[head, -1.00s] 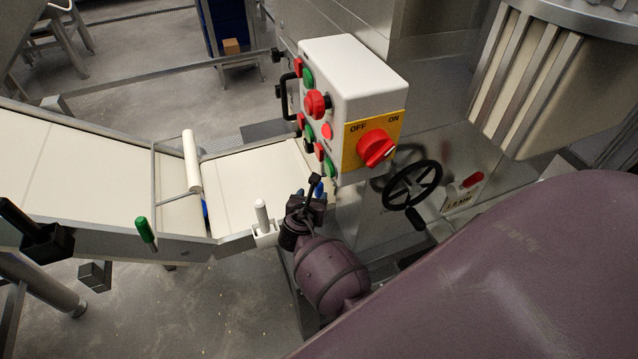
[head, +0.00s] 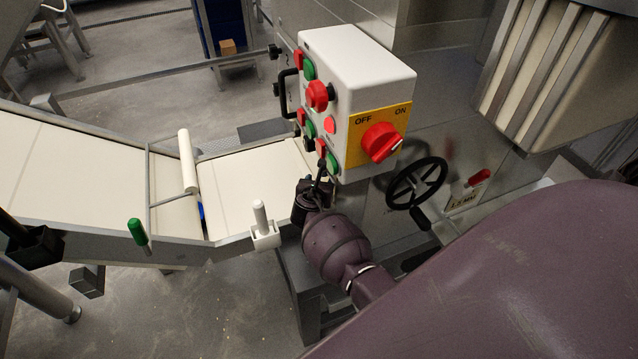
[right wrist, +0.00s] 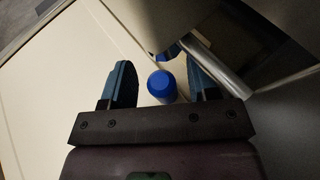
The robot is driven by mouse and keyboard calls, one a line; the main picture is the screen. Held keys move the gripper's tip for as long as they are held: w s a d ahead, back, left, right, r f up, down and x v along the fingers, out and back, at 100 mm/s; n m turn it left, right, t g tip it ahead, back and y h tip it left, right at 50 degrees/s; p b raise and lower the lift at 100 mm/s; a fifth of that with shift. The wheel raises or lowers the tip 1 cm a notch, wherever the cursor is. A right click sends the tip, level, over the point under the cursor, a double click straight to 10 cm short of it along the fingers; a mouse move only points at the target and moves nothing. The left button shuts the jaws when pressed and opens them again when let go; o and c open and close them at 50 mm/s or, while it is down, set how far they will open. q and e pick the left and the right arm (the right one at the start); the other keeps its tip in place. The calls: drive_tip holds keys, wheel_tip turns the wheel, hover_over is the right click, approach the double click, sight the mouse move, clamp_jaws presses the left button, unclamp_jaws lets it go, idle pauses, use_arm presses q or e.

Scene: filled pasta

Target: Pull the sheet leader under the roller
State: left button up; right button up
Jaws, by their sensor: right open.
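The cream sheet (head: 246,178) lies along the conveyor and runs in below the control box; I cannot tell its leading edge from the belt. A white roller (head: 187,160) in a thin metal frame lies across the conveyor. My right gripper (head: 319,180) is at the control box's lower edge, its fingertips mostly hidden there. In the right wrist view my right gripper (right wrist: 160,84) is open, with a blue round-ended piece (right wrist: 161,86) between its fingers and gaps on both sides. A cream surface (right wrist: 60,80) shows beyond.
The control box (head: 350,80) with red and green buttons stands directly above my right gripper. A black handwheel (head: 416,183) is to its right. A white peg (head: 261,218) and a green-topped lever (head: 138,232) stand on the conveyor's near side.

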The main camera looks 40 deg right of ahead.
clamp_jaws()
drive_tip(key=a, duration=0.2)
drive_tip(key=w+a, duration=0.1)
drive_tip(key=a, duration=0.1)
drive_tip(key=shift+a, duration=0.35)
use_arm(q)
drive_tip(key=shift+s+a+f, duration=0.1)
use_arm(e)
drive_tip(key=shift+d, duration=0.15)
unclamp_jaws()
drive_tip(key=p+v, duration=0.1)
drive_tip(key=v, duration=0.5)
drive_tip(key=shift+r+p, duration=0.15)
drive_tip(key=shift+p, duration=0.25)
use_arm(q)
drive_tip(key=shift+s+a+r+p, duration=0.1)
drive_tip(key=shift+s+r+p, duration=0.3)
drive_tip(key=shift+r, duration=0.35)
use_arm(e)
drive_tip(key=v, duration=0.4)
drive_tip(key=shift+s+a, duration=0.3)
